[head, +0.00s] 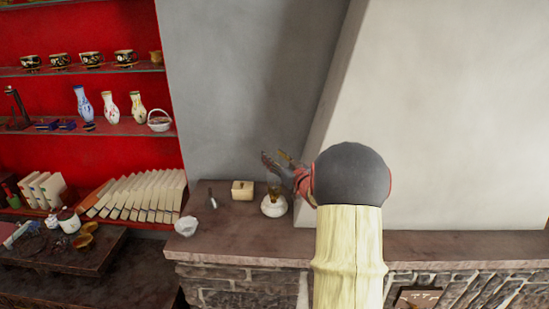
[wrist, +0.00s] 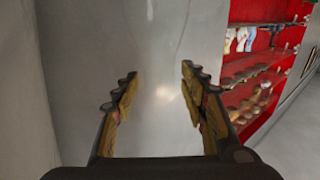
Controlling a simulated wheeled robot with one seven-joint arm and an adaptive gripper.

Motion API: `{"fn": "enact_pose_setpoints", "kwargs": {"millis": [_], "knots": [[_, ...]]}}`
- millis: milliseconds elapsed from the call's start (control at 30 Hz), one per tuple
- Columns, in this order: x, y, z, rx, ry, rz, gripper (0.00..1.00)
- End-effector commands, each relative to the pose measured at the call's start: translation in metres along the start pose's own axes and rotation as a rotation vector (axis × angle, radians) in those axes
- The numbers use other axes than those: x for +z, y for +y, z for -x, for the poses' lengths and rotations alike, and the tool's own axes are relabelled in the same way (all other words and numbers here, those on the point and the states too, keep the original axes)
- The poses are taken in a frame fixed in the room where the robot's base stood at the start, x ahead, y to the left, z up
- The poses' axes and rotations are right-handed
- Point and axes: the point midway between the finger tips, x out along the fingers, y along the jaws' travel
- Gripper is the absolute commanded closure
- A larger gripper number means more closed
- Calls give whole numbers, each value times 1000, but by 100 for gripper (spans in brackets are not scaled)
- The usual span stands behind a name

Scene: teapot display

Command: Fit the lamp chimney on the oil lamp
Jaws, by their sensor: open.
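The oil lamp (head: 274,208) stands on the stone ledge, with a round white base and an amber-brown upper part. A faint glassy shape seems to rise from its top, but I cannot tell whether this is the lamp chimney. My gripper (head: 276,158) is just above and beside the lamp, partly hidden by my own arm. In the wrist view my gripper (wrist: 159,74) has its fingers wide apart, with grey wall and a pale glint between them. No solid object shows in its jaws.
A cream box (head: 242,190), a small dark-and-silver item (head: 212,201) and a white bowl (head: 186,226) stand left of the lamp on the ledge (head: 235,238). Red shelves (head: 60,97) with cups, vases and books are further left. A sloping pale wall (head: 450,120) rises at right.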

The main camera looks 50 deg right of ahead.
Motion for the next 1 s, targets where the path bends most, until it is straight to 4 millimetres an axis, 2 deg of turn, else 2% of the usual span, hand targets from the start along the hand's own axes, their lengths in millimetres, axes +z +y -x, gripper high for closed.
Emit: {"fn": "enact_pose_setpoints", "kwargs": {"millis": [233, 500, 700, 833, 1000], "knots": [[-16, 1, 3, 1, 1, 1, 57], [-11, 1, 65, 3, 0, 0, 57], [-11, 1, 101, 3, 0, 0, 57], [-12, 1, 114, 1, 1, -1, 57], [-12, 0, 120, 0, 0, 0, 57]]}}
